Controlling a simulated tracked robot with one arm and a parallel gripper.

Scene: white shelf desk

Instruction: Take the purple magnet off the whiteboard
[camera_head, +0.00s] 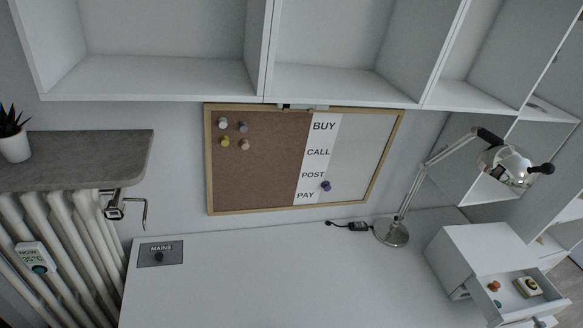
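The whiteboard (365,150) is the right part of a wood-framed board on the wall above the desk. Its left part is brown cork. The purple magnet (325,186) is a small dark purple knob on the white strip between them, right of the word PAY and below POST. The strip also reads BUY and CALL. Nothing touches the magnet. My gripper does not show in this view.
Several pins (243,127) sit on the cork. White shelves (340,85) overhang the board. The white desk (270,270) is mostly clear. A chrome lamp (392,232) stands right of the board, beside an open drawer (517,290). A radiator (75,225) is at left.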

